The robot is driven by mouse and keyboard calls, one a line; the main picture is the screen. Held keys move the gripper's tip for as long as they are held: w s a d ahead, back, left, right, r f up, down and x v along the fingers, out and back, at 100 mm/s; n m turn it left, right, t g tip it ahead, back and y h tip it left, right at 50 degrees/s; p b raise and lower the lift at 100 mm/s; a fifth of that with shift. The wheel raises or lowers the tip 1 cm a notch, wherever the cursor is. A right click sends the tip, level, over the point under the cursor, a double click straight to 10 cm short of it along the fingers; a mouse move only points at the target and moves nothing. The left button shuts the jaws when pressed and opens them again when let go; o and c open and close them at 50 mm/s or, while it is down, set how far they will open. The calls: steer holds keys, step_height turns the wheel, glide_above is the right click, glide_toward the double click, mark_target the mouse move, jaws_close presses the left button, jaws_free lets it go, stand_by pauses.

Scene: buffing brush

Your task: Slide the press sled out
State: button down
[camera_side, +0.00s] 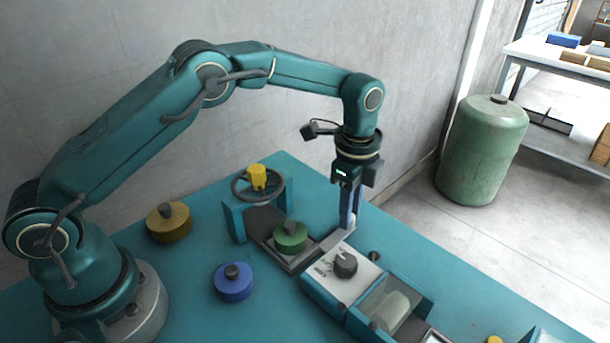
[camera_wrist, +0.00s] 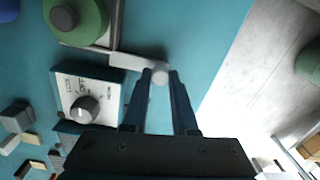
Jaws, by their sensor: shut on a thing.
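The press sled (camera_side: 297,262) is a grey tray running out from the press (camera_side: 235,218), a teal frame with a dark handwheel and yellow knob. A green puck (camera_side: 291,238) with a dark stub sits on the sled, in front of the frame. A pale handle arm (camera_wrist: 130,62) reaches from the sled's end to a round grey post (camera_wrist: 160,77). My gripper (camera_side: 347,226) points straight down and is shut on that post. Its two fingers (camera_wrist: 161,74) stand either side of the post in the wrist view.
A control box with a dial (camera_side: 345,264) stands close to the sled. A clear-covered housing (camera_side: 395,308) adjoins it. A blue puck (camera_side: 234,282) and an ochre puck (camera_side: 168,222) stand on the teal table. A green drum (camera_side: 482,150) stands on the floor beyond.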

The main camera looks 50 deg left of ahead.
steer(key=shift+d, duration=0.3)
steer(key=c, duration=0.7)
jaws_free()
steer(key=shift+a, duration=0.1)
steer(key=shift+r, duration=0.15)
steer(key=shift+s+r, duration=0.1)
steer(key=shift+r, duration=2.35)
